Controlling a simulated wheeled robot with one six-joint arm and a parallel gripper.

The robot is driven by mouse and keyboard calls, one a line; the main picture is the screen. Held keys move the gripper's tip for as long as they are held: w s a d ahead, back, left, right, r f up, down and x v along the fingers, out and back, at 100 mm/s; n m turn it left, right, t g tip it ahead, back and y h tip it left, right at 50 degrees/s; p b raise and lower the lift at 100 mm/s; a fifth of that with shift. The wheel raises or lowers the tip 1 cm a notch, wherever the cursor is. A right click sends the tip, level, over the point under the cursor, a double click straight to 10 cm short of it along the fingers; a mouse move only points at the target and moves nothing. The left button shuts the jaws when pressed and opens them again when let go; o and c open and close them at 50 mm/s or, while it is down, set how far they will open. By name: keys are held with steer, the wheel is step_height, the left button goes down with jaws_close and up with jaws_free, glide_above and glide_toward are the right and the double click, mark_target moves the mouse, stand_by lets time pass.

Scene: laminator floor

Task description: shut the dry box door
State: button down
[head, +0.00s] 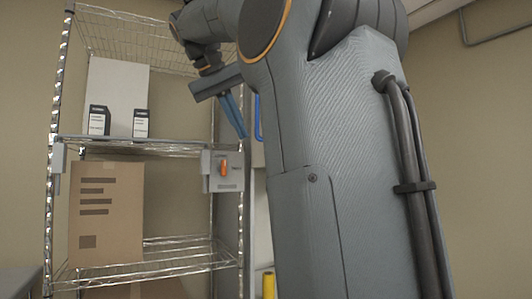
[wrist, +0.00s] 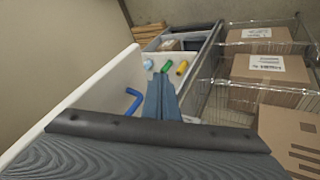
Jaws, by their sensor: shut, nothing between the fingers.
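A white panel (wrist: 95,85) with a blue bar handle (wrist: 133,103) runs along the left of the wrist view. It looks like the dry box door, seen from above at a slant; how far open it stands I cannot tell. In the head view only a strip of the blue handle (head: 258,118) shows beside my arm, which hides most of the box. My gripper (head: 240,132) is shut and empty, its blue fingers pointing down. In the wrist view the fingers (wrist: 162,98) appear just right of the handle, with no clear contact.
A wire shelf rack (head: 145,149) stands at the left with a carton (head: 105,205) and two small dark boxes. A grey switch box (head: 222,171) with an orange switch hangs on its post. Small green (wrist: 165,67) and yellow (wrist: 182,68) items lie beyond my fingers.

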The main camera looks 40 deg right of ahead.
steer(key=s+d+f+p, duration=0.1)
steer(key=d+f+p, duration=0.2)
steer(key=d+f, duration=0.3)
steer(key=shift+d, duration=1)
